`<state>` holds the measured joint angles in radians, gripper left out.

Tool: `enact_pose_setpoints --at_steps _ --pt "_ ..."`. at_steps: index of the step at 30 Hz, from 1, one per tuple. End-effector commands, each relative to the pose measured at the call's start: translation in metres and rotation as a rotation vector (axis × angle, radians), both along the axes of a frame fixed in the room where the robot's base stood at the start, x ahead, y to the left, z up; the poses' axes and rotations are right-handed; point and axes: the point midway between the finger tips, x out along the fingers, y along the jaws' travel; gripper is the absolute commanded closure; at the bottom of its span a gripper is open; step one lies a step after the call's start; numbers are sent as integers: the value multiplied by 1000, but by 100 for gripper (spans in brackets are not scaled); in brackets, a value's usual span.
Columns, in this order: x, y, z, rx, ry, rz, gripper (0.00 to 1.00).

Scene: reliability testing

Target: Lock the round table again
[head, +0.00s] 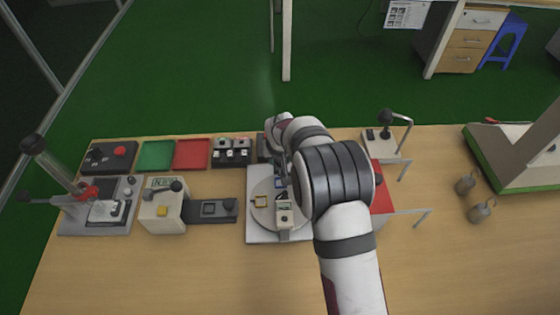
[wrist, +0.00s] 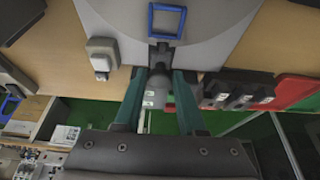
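The round table (head: 262,216) is a grey disc on a pale square plate (head: 256,236), partly hidden by my arm in the head view. Its pale underplate and disc fill the top of the wrist view (wrist: 215,20), where a blue square frame (wrist: 152,22) stands on the disc. A dark lock piece (wrist: 161,56) sits at the disc's rim. My gripper (wrist: 160,78) has its two teal fingers apart, one on each side below this dark piece. I cannot tell whether they touch it. In the head view the gripper is mostly hidden behind my arm at the table's back edge.
A switch box (head: 232,152) with several buttons, a red tray (head: 193,155) and a green tray (head: 155,155) lie left of my gripper. A cream device (head: 163,208) stands left of the plate. A lamp-like stand (head: 385,140) is at the right. The front bench is clear.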

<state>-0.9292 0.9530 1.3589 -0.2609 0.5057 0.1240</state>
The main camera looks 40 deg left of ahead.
Motion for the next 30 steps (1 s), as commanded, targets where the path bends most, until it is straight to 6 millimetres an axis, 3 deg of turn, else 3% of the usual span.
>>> enact_pose_setpoints --at_steps 8,21,22,24,30 --pt "-12 -11 0 -1 1 0 87" --pt "-14 -13 -1 -2 2 0 87" --pt "-14 -13 -1 -2 2 0 55" --pt "-13 -13 0 -2 2 0 43" --pt "-13 -13 0 -1 1 0 43"
